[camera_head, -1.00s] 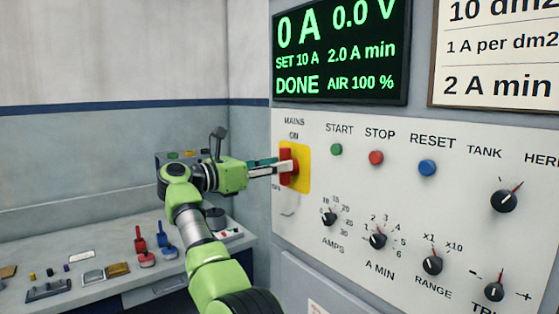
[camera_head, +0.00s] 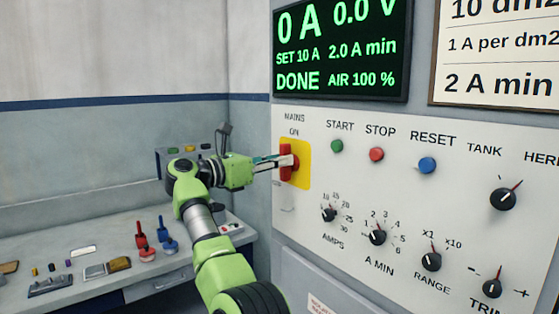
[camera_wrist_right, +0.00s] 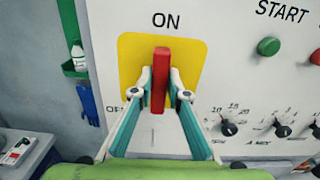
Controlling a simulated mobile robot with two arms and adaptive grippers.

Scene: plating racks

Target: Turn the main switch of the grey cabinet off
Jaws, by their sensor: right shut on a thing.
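The grey cabinet (camera_head: 460,145) carries the main switch, a red handle (camera_head: 285,163) on a yellow plate (camera_head: 303,166) under the labels MAINS and ON. In the right wrist view the red handle (camera_wrist_right: 161,75) stands upright, pointing at ON, on the yellow plate (camera_wrist_right: 130,50). The OFF label at the lower left is partly hidden by a finger. My right gripper (camera_head: 290,162) is shut on the red handle, with one fingertip on each side of it; it also shows in the right wrist view (camera_wrist_right: 160,92). My left gripper is not in view.
Right of the switch are the green START (camera_head: 337,146), red STOP (camera_head: 376,154) and blue RESET (camera_head: 427,165) buttons. Several black knobs sit below. The display (camera_head: 340,50) reads 0 A, 0.0 V and DONE. A bench (camera_head: 190,285) with small items stands at left.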

